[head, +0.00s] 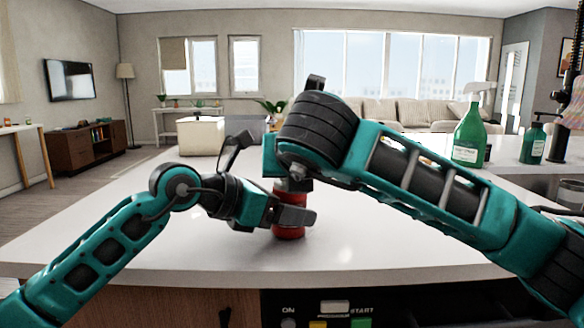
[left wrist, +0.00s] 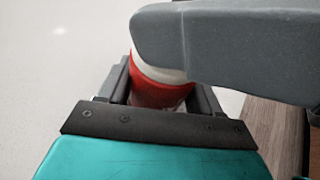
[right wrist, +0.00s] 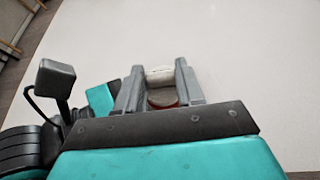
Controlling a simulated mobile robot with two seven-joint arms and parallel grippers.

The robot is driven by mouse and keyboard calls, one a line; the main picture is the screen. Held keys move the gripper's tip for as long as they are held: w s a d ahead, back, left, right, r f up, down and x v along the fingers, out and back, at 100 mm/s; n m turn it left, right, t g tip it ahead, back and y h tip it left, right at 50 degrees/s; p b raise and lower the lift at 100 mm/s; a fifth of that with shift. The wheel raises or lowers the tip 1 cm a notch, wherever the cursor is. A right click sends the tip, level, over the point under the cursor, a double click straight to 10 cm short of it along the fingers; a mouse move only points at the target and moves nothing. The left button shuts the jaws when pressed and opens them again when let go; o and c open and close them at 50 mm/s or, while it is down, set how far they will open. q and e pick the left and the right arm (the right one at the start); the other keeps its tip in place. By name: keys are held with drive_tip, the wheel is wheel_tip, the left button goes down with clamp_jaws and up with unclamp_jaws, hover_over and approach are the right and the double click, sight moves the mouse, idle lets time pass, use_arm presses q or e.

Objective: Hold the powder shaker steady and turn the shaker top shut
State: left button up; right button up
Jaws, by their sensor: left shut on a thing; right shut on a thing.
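The powder shaker (head: 289,230) stands upright on the white counter, a red body with a paler band above. My left gripper (head: 292,215) comes from the left and is shut around the red body; in the left wrist view the red and white shaker (left wrist: 155,92) sits between its fingers. My right gripper (head: 293,184) points down from above and is shut on the shaker top (right wrist: 160,76), which looks whitish between its fingers in the right wrist view. My fingers and arm hide much of the top, so I cannot tell how far it is turned.
The white counter (head: 130,225) is clear around the shaker. A green bottle (head: 469,138) and a smaller green bottle (head: 533,143) stand at the right. A cream box (head: 201,136) is at the back left. Control buttons (head: 335,308) are on the front below the edge.

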use_arm(q)
drive_tip(key=shift+f, duration=0.15)
use_arm(e)
drive_tip(key=o, duration=1.1)
drive_tip(key=shift+f, duration=0.1)
drive_tip(key=shift+c, duration=0.2)
drive_tip(key=v, duration=1.2)
use_arm(q)
drive_tip(key=o, duration=1.2)
